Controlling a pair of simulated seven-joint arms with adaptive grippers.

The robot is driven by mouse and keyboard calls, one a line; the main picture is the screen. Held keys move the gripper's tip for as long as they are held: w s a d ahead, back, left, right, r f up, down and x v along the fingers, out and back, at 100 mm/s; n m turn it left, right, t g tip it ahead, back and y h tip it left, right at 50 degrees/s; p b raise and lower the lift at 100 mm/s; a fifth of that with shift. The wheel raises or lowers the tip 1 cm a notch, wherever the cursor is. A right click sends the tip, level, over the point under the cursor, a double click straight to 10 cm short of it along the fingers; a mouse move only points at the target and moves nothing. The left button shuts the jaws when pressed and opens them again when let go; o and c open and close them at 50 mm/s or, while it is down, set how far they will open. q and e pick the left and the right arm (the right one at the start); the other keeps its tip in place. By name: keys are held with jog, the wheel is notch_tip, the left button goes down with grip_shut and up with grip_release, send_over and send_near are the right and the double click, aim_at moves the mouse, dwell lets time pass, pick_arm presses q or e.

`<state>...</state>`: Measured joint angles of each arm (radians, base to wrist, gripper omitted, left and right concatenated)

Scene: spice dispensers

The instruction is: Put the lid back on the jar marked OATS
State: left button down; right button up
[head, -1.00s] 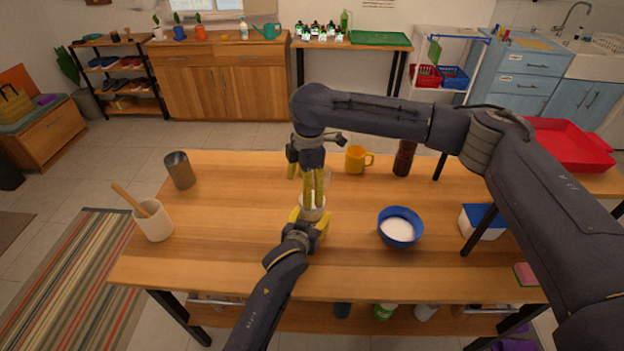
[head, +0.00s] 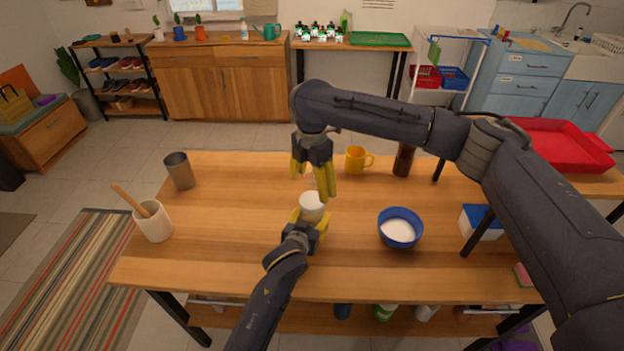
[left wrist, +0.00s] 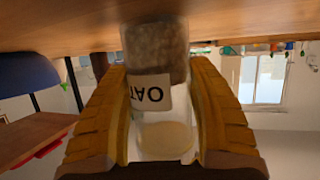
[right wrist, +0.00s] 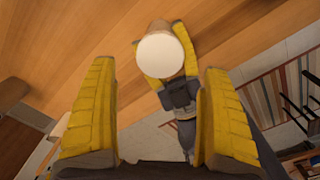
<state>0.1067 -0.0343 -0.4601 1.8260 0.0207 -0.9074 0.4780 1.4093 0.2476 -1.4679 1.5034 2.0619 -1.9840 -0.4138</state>
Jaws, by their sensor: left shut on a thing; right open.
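The jar marked OATS (left wrist: 150,92) is clear with brown oats inside and shows upside down in the left wrist view. In the head view my left gripper (head: 309,222) is shut around the jar at the middle of the table. A round white lid (head: 312,200) sits on the jar's mouth. It shows from above as a pale disc in the right wrist view (right wrist: 161,54). I cannot tell how tightly it is seated. My right gripper (head: 313,186) is open and empty just above the lid, fingers apart and pointing down.
A blue bowl (head: 400,228) of white contents stands right of the jar. A yellow mug (head: 356,160) and a dark brown jar (head: 403,160) stand behind. A metal cup (head: 180,171) and a cream pot (head: 154,222) with a wooden spoon stand left. The table between is clear.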

aim_at(312, 199)
jog(key=shift+f, duration=3.45)
jog(key=c, duration=1.3)
jog(key=o, duration=1.3)
notch_tip(312, 199, up, 12)
jog(key=shift+r, duration=0.1)
